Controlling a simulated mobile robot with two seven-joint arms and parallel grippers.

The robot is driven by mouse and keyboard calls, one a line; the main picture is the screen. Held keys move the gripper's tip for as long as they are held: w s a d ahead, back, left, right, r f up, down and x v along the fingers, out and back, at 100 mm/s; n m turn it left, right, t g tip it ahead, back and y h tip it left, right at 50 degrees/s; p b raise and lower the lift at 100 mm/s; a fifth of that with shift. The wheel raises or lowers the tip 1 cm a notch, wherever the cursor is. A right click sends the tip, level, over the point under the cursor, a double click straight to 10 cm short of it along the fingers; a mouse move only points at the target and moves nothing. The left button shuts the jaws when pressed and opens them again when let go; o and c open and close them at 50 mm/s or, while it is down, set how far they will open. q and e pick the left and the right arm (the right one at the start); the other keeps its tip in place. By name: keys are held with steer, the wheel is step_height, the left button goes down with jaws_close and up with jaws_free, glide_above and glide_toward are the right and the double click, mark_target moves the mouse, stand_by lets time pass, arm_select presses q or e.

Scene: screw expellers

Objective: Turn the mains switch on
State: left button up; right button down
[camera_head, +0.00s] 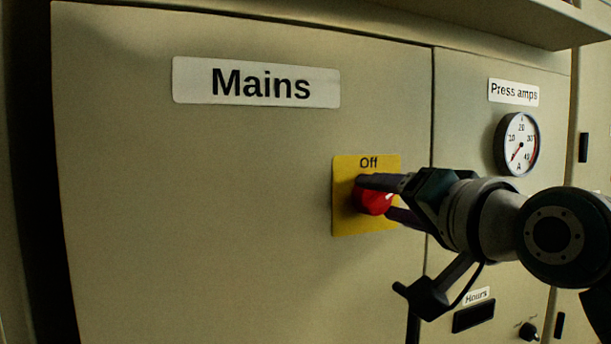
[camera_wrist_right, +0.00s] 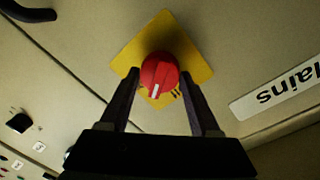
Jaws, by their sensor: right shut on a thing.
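The mains switch is a red round knob (camera_head: 370,204) on a square yellow plate (camera_head: 343,222), below and right of the "Mains" label (camera_head: 256,83). "Off" is printed at the plate's top. My right gripper (camera_head: 375,197) is shut on the knob, one finger above and one below. In the right wrist view the knob (camera_wrist_right: 160,72) sits between the two fingertips (camera_wrist_right: 160,78). Its white mark points down in that view, towards the partly hidden lettering on the plate (camera_wrist_right: 150,35). My left gripper is not in view.
The beige cabinet front (camera_head: 180,220) is flat and clear left of the switch. To the right are a "Press amps" dial (camera_head: 516,144), an "Hours" counter (camera_head: 473,316) and a small black knob (camera_head: 528,331). A ledge (camera_head: 460,15) juts out above.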

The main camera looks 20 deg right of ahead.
steer(key=m+p, duration=0.3)
steer(key=m, duration=0.1)
steer(key=shift+r, duration=0.1)
steer(key=shift+d+m+y+p, duration=0.1)
steer(key=shift+m+y+p, duration=0.2)
steer(key=shift+m+p, duration=0.45)
steer(key=shift+m, duration=0.25)
steer(key=shift+c, duration=0.5)
jaws_free()
